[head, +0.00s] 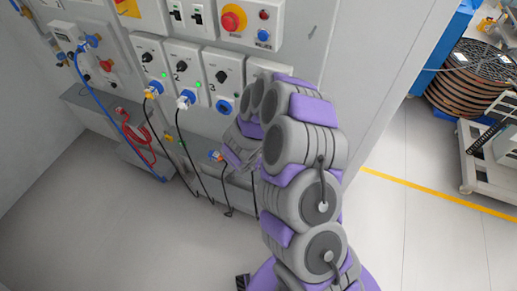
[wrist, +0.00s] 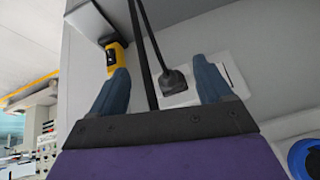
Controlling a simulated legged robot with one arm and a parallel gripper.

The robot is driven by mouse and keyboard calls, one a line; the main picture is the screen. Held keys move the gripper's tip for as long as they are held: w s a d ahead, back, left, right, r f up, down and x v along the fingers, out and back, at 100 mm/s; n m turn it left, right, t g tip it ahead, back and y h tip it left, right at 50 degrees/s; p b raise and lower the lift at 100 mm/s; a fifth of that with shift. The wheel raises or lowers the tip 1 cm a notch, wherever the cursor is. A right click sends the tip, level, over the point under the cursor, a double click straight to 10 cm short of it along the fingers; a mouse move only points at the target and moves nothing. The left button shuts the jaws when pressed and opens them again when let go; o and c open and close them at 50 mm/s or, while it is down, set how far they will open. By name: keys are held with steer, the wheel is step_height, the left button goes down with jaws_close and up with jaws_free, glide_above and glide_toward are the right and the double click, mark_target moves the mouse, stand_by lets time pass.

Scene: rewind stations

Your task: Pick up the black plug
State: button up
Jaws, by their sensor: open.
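A small black plug (wrist: 173,78) with a black cable shows in the wrist view, in front of a white plate (wrist: 190,92). It sits between the fingers in the picture, nearer the right one. Contact with the plate or fingers cannot be told. My gripper (wrist: 160,64) is open, its two blue fingers apart with nothing seen clamped. In the head view my arm reaches down to the lower panel; my gripper (head: 240,157) is small and partly hidden there, and I cannot make out the black plug.
A yellow plug (wrist: 113,54) is near the left finger. Black cables (wrist: 143,50) run between the fingers. Clear floor (head: 90,235) lies in front.

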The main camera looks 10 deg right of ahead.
steer(key=w+d, duration=0.2)
steer(key=w, duration=0.1)
steer(key=w+b, duration=0.1)
steer(key=shift+w+d+f, duration=0.5)
steer(key=shift+f, duration=0.1)
steer(key=shift+r, duration=0.1)
steer(key=c, duration=1.2)
